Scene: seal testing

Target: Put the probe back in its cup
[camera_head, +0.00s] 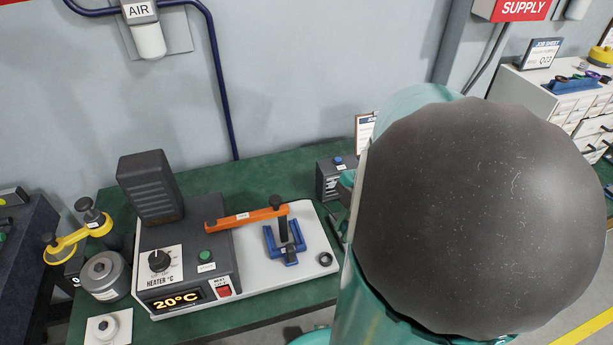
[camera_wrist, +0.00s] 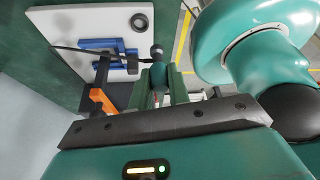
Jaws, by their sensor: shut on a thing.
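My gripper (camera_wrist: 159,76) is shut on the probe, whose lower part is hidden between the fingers. In the head view my own arm covers the right middle, and the gripper and probe cannot be made out clearly.
The heater unit (camera_head: 186,259) reads 20°C; its white plate (camera_head: 312,262) carries a blue fixture (camera_head: 290,252) under an orange arm (camera_head: 248,218) and a black ring (camera_head: 325,259). A dark box (camera_head: 327,183) stands behind. Bare green bench (camera_head: 262,172) lies at the back.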

